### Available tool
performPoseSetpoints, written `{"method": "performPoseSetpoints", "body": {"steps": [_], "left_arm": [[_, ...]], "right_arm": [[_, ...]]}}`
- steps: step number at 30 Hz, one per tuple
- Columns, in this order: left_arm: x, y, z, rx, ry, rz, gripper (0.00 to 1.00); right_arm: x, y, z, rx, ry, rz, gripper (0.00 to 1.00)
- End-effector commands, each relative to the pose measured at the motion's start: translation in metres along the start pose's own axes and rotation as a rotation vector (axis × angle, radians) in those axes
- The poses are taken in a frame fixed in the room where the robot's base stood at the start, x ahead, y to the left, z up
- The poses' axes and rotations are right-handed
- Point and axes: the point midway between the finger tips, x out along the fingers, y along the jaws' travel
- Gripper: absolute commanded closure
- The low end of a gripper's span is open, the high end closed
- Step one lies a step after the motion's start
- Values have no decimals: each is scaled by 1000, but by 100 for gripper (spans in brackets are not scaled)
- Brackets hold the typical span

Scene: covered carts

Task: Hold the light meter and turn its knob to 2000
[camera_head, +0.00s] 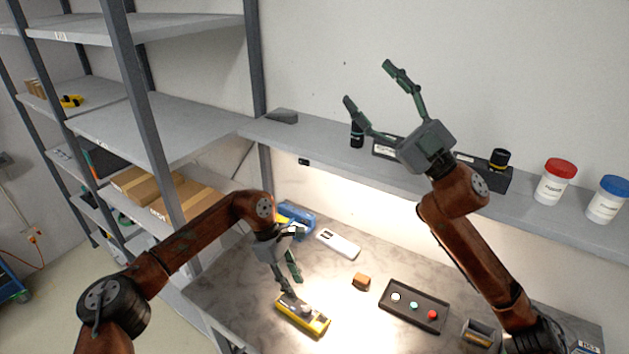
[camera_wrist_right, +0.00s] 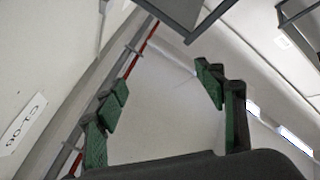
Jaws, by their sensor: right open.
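The light meter (camera_head: 313,323), a yellow case with a grey and dark face, lies on the marbled worktop at the lower middle of the head view. Its knob and scale are too small to read. My left gripper (camera_head: 293,286) points down just above the meter's upper left end. Its fingers look apart with nothing seen between them; whether a fingertip touches the meter I cannot tell. My right gripper (camera_head: 368,83) is raised above the wall shelf, open and empty. Its spread green fingers also show in the right wrist view (camera_wrist_right: 162,80), with no meter there.
Near the meter lie a brown block (camera_head: 361,282), a white-grey device (camera_head: 338,243), a blue object (camera_head: 297,220) and a black button box (camera_head: 425,312). The wall shelf (camera_head: 330,150) holds a red-lidded jar (camera_head: 554,186) and a blue-lidded jar (camera_head: 606,205). A rack (camera_head: 150,125) stands left.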

Motion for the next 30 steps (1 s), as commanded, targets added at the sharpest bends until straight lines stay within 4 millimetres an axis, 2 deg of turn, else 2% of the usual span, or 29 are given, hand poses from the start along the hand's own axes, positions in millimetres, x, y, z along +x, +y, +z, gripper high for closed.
{"method": "performPoseSetpoints", "body": {"steps": [1, 5, 9, 11, 15, 21, 27, 30], "left_arm": [[0, 0, 0, 0, 0, 0, 71], [0, 0, 0, 0, 0, 0, 71], [0, 0, 0, 0, 0, 0, 71], [0, 0, 0, 0, 0, 0, 71], [0, 0, 0, 0, 0, 0, 71], [0, 0, 0, 0, 0, 0, 71], [0, 0, 0, 0, 0, 0, 71], [0, 0, 0, 0, 0, 0, 71]], "right_arm": [[-1, -25, 16, -30, -28, -29, 36], [-10, -87, 57, -118, -90, -106, 36], [-35, -147, 102, -208, -151, -193, 36], [-52, -170, 122, -244, -174, -232, 36], [-101, -216, 167, -322, -222, -327, 36], [-184, -276, 215, -506, -245, -508, 36], [-263, -351, 239, -840, -163, -770, 36], [-294, -388, 246, -1050, -77, -906, 36]]}}
